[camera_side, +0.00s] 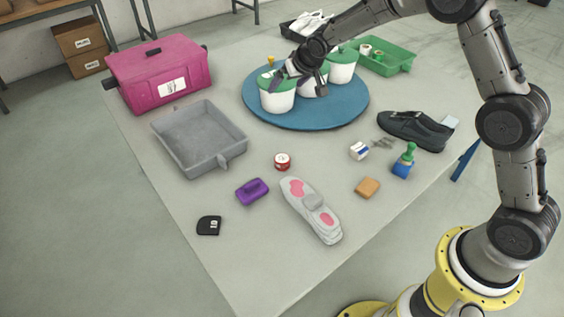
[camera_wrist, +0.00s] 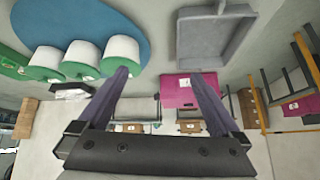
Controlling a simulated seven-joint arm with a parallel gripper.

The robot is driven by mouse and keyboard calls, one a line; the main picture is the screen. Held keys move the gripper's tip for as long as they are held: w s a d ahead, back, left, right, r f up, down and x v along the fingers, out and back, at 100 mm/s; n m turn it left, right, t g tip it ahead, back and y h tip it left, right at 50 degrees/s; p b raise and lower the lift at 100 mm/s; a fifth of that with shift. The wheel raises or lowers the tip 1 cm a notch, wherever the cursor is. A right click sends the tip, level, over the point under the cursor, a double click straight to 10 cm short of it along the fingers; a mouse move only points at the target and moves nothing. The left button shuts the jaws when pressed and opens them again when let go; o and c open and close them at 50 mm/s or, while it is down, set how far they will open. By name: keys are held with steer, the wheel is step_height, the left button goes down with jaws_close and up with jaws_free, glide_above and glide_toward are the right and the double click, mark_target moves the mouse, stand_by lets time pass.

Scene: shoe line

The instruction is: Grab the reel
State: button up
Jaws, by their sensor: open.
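I cannot say for certain which thing is the reel. A small yellow, spool-like thing (camera_side: 271,61) shows behind the front white tub (camera_side: 277,98). Small white and yellow pieces, perhaps spools (camera_side: 366,50), lie in the green tray (camera_side: 400,66). My gripper (camera_side: 290,82) is over the white tubs with green lids in the side view and partly hides them. In the wrist view, my gripper (camera_wrist: 160,74) has its fingers wide apart with nothing held between them. The tubs show upside down at upper left there (camera_wrist: 122,50).
The tubs stand on a round blue mat (camera_side: 310,126). The table's near left is mostly clear.

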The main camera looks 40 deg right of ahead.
step_height(320, 180, down, 10)
steer(key=f+g, duration=0.1)
steer(key=g, duration=0.2)
glide_toward(282, 159)
steer(key=x, duration=0.3)
steer(key=shift+w+d+f, duration=0.1)
steer(key=shift+w, duration=0.1)
steer(key=shift+s+x, duration=0.1)
steer(key=shift+x, duration=0.95)
steer(key=shift+s+x, duration=0.15)
steer(key=shift+x, duration=1.8)
steer(key=shift+c, duration=0.3)
steer(key=c, duration=1.3)
